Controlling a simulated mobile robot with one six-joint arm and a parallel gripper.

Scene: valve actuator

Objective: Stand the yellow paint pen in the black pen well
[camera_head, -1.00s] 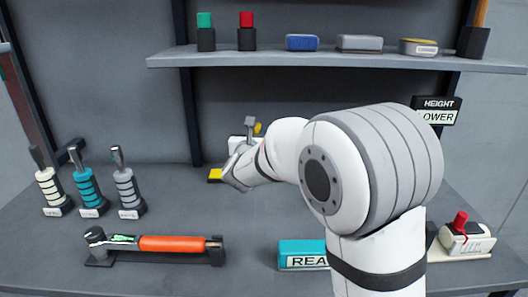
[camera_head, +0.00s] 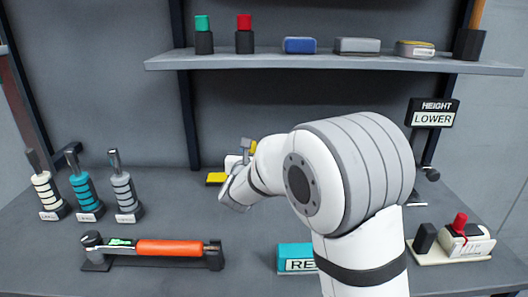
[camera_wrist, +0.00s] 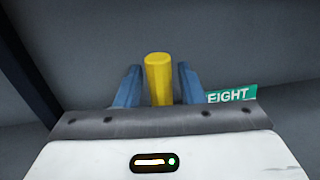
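The yellow paint pen (camera_wrist: 158,80) stands between the two blue fingers of my gripper (camera_wrist: 157,88) in the wrist view, its round end up. A small black upright holder (camera_head: 424,238) stands on a cream base at the right of the bench. I cannot tell whether this is the pen well.
Black holders with teal (camera_head: 203,42) and red (camera_head: 244,41) tops stand on the shelf (camera_head: 330,61). Labelled handles (camera_head: 85,190), an orange-handled tool (camera_head: 170,247) and a teal block (camera_head: 295,255) occupy the bench.

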